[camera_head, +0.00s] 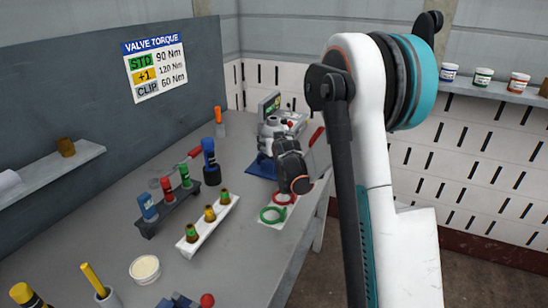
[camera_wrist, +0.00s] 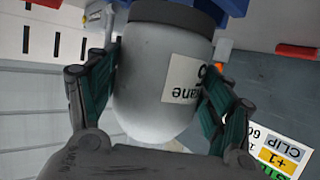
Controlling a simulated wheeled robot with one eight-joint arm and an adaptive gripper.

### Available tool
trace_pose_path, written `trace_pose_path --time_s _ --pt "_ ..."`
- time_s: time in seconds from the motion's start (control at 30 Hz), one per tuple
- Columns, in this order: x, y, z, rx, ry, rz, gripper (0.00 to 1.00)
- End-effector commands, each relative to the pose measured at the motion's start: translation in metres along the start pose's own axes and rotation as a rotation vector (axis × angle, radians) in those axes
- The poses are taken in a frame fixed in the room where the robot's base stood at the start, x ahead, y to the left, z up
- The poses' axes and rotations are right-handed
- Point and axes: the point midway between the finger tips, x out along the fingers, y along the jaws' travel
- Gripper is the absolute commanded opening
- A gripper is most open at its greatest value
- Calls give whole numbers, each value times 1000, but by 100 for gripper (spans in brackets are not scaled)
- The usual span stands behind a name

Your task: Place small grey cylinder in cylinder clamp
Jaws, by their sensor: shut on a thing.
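The small grey cylinder (camera_wrist: 150,85) fills the middle of the wrist view, with a dark band at its far end and a white label with upside-down lettering. My gripper (camera_wrist: 163,78) is shut on it, green-padded fingers on both sides. In the head view my gripper (camera_head: 275,145) is at the back of the bench, and the grey cylinder (camera_head: 270,128) shows just beyond it. A blue base (camera_head: 260,167), apparently the cylinder clamp, lies below and behind the gripper. Blue parts (camera_wrist: 230,10) also show beyond the cylinder's dark end; whether they touch is hidden.
A rack of coloured pieces (camera_head: 168,211), a white tray (camera_head: 207,226) and a dark blue-topped bottle (camera_head: 210,165) stand left of my gripper.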

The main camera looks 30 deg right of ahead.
Motion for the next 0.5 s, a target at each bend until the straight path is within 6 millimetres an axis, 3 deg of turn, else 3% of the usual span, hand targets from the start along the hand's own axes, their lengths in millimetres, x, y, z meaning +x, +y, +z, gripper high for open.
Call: trace_pose_path --time_s 0.27,0.5 --pt "5 0 14 0 2 0 16" --pt "16 0 43 0 2 0 16"
